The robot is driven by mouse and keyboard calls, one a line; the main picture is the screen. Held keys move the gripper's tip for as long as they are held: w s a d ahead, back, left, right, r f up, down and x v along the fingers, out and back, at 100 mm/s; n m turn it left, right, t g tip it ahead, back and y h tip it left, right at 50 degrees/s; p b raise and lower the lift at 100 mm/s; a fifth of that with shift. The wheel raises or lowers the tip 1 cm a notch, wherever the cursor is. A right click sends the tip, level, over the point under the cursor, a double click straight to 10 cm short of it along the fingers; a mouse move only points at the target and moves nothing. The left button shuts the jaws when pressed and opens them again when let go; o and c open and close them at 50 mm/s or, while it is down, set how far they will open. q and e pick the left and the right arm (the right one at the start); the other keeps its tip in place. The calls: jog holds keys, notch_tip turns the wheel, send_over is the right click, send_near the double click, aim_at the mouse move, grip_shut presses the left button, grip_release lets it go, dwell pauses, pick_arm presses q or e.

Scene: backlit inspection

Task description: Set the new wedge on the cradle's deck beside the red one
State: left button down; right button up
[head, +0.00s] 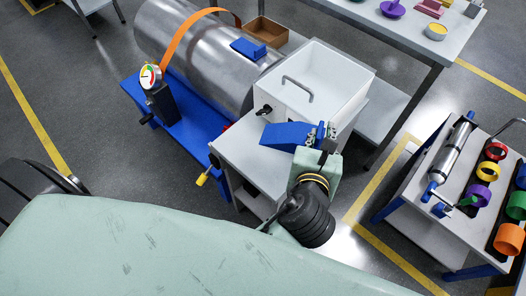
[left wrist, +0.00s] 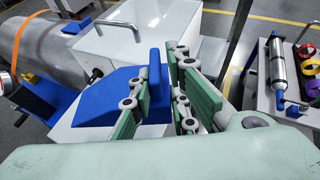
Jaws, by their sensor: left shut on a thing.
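The new wedge, a blue block with a sloping face (head: 288,136), is held by my left gripper (head: 324,137) above a grey-white table. In the left wrist view the wedge (left wrist: 100,97) has an upright tab between the finger pads of the gripper (left wrist: 172,92). The cradle (head: 190,137) is blue and lies under a big steel cylinder (head: 185,50), left of the held wedge. A small red piece (head: 226,127) shows at the cylinder's lower edge. It is mostly hidden, so I cannot tell whether it is the red wedge. My right gripper is not in view.
A white open bin (head: 322,82) with a handle stands just behind the gripper. A dial gauge (head: 150,76) and a yellow-tipped lever (head: 202,180) stick out by the cradle. A blue block (head: 248,48) sits by the cylinder. A cart (head: 420,232) stands at right.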

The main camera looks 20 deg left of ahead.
aim_at(282, 144)
pick_arm(q)
jog(key=shift+m+h, duration=0.3)
jog(key=shift+h, duration=0.1)
jog(key=a+f, duration=0.2)
jog(key=f, duration=0.1)
jog(key=a+f, duration=0.1)
jog(key=f, duration=0.1)
jog(key=shift+a, duration=0.25)
jog(key=a+f, duration=0.2)
jog(key=a, duration=0.1)
jog(key=a+f, duration=0.1)
jog(key=a, duration=0.1)
jog(key=shift+w+a+b, duration=0.2)
jog(key=shift+b, duration=0.15)
notch_tip(282, 144, down, 3)
jog(key=shift+a+f+b, duration=0.1)
jog(key=shift+a+b, duration=0.05)
jog(key=shift+b, duration=0.3)
jog(key=shift+f, duration=0.5)
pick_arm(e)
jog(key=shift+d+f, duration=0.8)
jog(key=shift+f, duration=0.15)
pick_arm(q)
jog(key=shift+f, duration=0.1)
